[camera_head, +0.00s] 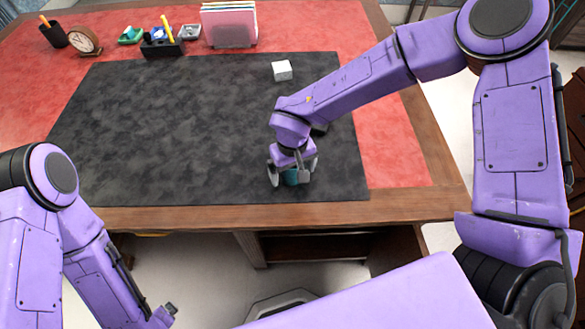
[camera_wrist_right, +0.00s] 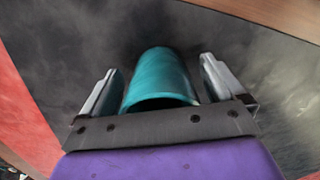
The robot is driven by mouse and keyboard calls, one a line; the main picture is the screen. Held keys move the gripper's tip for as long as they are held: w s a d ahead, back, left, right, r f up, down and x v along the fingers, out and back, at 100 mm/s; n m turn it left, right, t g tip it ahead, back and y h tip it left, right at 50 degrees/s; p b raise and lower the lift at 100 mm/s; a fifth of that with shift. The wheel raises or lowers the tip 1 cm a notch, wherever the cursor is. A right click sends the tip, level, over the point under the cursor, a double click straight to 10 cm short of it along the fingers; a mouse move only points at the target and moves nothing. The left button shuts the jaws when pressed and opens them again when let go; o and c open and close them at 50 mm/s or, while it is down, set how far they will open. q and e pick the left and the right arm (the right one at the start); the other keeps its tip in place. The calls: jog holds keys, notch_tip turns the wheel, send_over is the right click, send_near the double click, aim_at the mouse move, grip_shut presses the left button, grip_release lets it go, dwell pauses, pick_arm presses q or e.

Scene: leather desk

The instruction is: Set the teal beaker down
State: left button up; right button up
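The teal beaker (camera_head: 291,177) is near the front edge of the dark desk mat, mostly hidden under my right gripper. In the right wrist view the beaker (camera_wrist_right: 160,78) is between the two fingers, its rim toward the camera. My right gripper (camera_head: 292,176) points down around the beaker. Its fingers (camera_wrist_right: 162,85) stand on either side with narrow dark gaps, so it looks open. The beaker looks upright at mat level; its base contact is hidden. My left gripper (camera_head: 168,312) shows only in part at the bottom, in front of the desk; its fingers are unclear.
A white cube (camera_head: 282,70) lies on the mat (camera_head: 180,120) farther back. A dark object (camera_head: 319,130) is partly hidden behind my right wrist. A clock (camera_head: 84,41), pen cup (camera_head: 53,35), organizer (camera_head: 162,46) and file holder (camera_head: 229,26) line the back. The mat's middle and left are clear.

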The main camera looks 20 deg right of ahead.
notch_tip(320, 180, up, 12)
jog(key=shift+r, duration=0.2)
jog(key=shift+r+p, duration=0.1)
jog(key=shift+p, duration=0.3)
